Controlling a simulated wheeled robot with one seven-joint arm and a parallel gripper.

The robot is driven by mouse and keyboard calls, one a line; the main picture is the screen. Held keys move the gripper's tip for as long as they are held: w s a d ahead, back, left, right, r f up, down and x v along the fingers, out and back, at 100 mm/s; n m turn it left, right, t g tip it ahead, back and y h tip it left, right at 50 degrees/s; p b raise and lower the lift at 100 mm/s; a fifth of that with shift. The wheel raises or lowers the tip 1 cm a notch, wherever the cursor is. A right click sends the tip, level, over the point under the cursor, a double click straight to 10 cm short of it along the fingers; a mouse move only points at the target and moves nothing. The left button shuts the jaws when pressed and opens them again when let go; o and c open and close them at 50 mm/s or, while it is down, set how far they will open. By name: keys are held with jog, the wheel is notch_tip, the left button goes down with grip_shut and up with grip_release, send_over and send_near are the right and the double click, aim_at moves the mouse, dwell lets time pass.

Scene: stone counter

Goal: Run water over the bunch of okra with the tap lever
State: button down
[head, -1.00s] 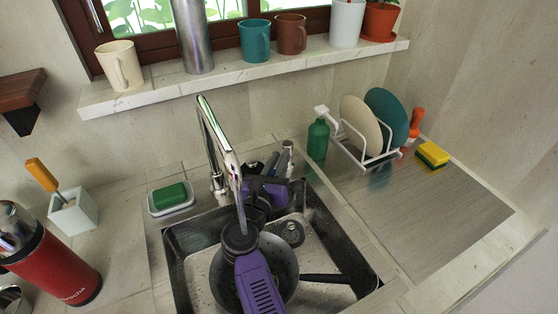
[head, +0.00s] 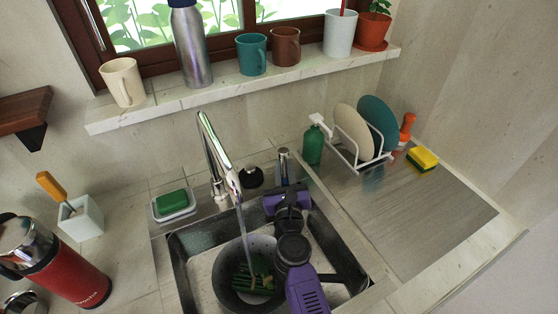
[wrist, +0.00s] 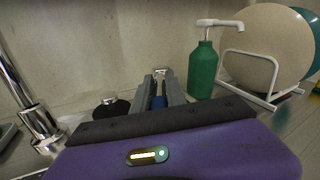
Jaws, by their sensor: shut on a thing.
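The bunch of okra (head: 262,284) lies green inside a dark pan (head: 222,292) in the sink. The chrome tap (head: 210,150) stands behind the sink, and a thin stream of water (head: 244,235) falls from its spout into the pan at the okra. The tap lever (head: 283,160), a metal post with a blue part, stands to the right of the tap. My gripper (head: 285,187) is at the lever. In the wrist view, my gripper (wrist: 160,98) has its two grey fingers shut on the lever (wrist: 159,76). The fingers partly hide the lever.
A green soap bottle (head: 313,145) and a white dish rack (head: 352,148) with plates stand right of the lever. A soap dish (head: 174,204) and a black round item (head: 251,177) sit near the tap. The drainboard (head: 420,215) is mostly clear.

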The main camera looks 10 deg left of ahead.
jog(key=d+n+y, duration=0.1)
jog(key=y, duration=0.1)
jog(key=d+n+g+y+p, duration=0.1)
jog(key=n+y, duration=0.1)
jog(key=shift+w, duration=0.4)
jog(key=shift+w+d+n+g+y, duration=0.1)
jog(key=shift+d+n+g+y, duration=0.1)
jog(key=shift+n+g+y, duration=0.45)
jog(key=shift+w+d+n+g+y, duration=0.15)
jog(key=shift+n+g+y, duration=0.2)
jog(key=shift+y, duration=0.6)
jog(key=c, duration=1.4)
grip_release()
jog(key=shift+d, duration=0.1)
jog(key=shift+c, duration=0.2)
jog(key=shift+s, duration=0.1)
jog(key=v, duration=0.7)
jog(key=shift+s+d, duration=0.25)
jog(key=shift+s, duration=0.05)
